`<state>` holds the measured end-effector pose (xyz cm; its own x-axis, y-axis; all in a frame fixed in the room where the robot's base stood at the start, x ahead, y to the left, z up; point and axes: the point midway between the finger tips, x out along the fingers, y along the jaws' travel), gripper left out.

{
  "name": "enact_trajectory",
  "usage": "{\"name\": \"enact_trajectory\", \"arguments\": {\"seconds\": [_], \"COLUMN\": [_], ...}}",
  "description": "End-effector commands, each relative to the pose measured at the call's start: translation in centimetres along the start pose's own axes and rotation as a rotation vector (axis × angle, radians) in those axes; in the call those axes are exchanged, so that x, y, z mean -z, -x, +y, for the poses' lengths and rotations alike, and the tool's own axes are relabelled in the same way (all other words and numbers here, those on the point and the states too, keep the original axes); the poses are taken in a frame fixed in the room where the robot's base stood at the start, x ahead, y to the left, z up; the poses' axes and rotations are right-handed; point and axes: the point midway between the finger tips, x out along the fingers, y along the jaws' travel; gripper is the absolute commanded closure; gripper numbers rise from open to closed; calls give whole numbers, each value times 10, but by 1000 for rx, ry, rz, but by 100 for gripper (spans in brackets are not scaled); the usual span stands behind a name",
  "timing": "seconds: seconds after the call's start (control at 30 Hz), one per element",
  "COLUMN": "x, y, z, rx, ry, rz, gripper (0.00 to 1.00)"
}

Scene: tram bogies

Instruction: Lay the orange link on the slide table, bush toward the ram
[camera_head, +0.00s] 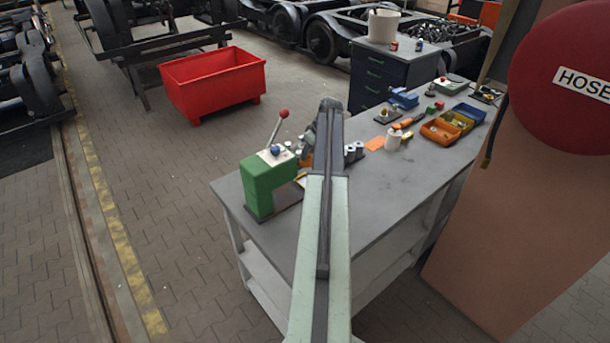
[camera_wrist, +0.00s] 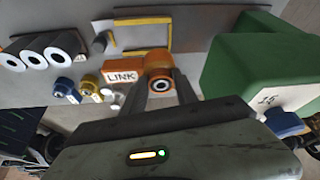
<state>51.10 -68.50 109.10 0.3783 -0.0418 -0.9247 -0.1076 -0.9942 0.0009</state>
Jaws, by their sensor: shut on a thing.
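In the wrist view my gripper (camera_wrist: 161,91) is shut on the orange link (camera_wrist: 156,61). The link's round bush end, with a dark hole, shows between the fingers. A white LINK label (camera_wrist: 122,76) shows left of the bush. The green press body (camera_wrist: 255,70) stands close on the right, apart from the link. A grey area with yellow edge strips (camera_wrist: 144,20) lies beyond the link; I cannot tell whether it is the slide table. In the head view the green press (camera_head: 262,186) stands at the bench's left end. The link (camera_head: 307,152) is partly hidden by my arm.
Several grey-white cylinders (camera_wrist: 35,52) lie left of the link, with blue (camera_wrist: 63,86) and yellow (camera_wrist: 88,83) bushes nearby. Orange and blue bins (camera_head: 441,131) stand at the bench's far right. The near right bench top (camera_head: 390,190) is clear. The press lever (camera_head: 277,128) sticks up.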

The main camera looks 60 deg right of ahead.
Motion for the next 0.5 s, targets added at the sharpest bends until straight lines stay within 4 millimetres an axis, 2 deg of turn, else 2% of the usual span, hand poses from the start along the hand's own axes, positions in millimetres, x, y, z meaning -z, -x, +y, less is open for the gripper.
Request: {"name": "enact_trajectory", "arguments": {"seconds": [0.27, 0.5], "x": [-6, -27], "y": [-6, -48], "z": [2, 5], "rx": [-3, -4], "ry": [-5, -10], "rz": [0, 0], "gripper": [100, 100]}}
